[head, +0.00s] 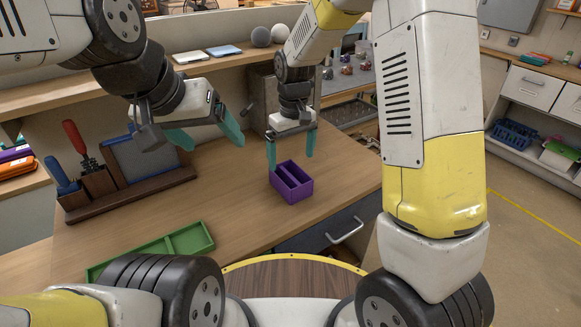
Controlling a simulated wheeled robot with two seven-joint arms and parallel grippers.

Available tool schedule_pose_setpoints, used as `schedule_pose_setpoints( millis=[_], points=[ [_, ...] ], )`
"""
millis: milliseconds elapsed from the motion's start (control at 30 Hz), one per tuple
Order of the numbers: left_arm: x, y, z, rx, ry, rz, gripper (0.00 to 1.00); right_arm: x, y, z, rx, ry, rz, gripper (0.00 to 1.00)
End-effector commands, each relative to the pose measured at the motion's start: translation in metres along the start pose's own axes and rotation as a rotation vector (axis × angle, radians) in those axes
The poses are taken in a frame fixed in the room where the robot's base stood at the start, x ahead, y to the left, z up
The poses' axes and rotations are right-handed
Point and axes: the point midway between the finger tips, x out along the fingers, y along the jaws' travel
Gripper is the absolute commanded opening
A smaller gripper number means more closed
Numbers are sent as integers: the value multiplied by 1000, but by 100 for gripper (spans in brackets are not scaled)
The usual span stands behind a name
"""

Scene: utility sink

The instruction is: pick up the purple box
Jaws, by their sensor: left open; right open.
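The purple box (291,182) is a small open-topped box with a divider inside. It sits upright on the wooden table (235,215), near its front right edge. My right gripper (290,160) is open and points down just above the back of the box. Its left teal finger overlaps the box's back left corner in the picture; I cannot tell whether it touches. My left gripper (212,140) is open and empty, to the left of and behind the box, above the table.
A green divided tray (196,238) lies at the table's front left. A wooden tool holder (133,193) with red-handled and blue-handled tools stands at the left. A shelf (230,58) with grey balls runs along the back. The table between the holder and the box is clear.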

Motion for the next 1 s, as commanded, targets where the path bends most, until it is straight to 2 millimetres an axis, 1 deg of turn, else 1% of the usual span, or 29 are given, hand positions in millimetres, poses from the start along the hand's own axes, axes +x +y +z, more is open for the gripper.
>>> schedule_pose_setpoints(
  millis=[33,167,467,600,700,800,1000],
  points=[
    [0,0,0,0,0,0,78,8,-3,-4,-13,-14,4,98],
    [0,0,0,0,0,0,78,22,-5,-7,-26,-28,9,98],
    [0,0,0,0,0,0,78,56,-3,-5,-27,-31,9,98],
    [0,0,0,0,0,0,78,78,1,-4,-25,-31,8,98],
    [0,0,0,0,0,0,78,90,0,-4,-26,-30,8,98],
    [0,0,0,0,0,0,78,95,1,-4,-26,-27,9,98],
    [0,0,0,0,0,0,78,95,1,-4,-26,-27,9,98]
  ],
)
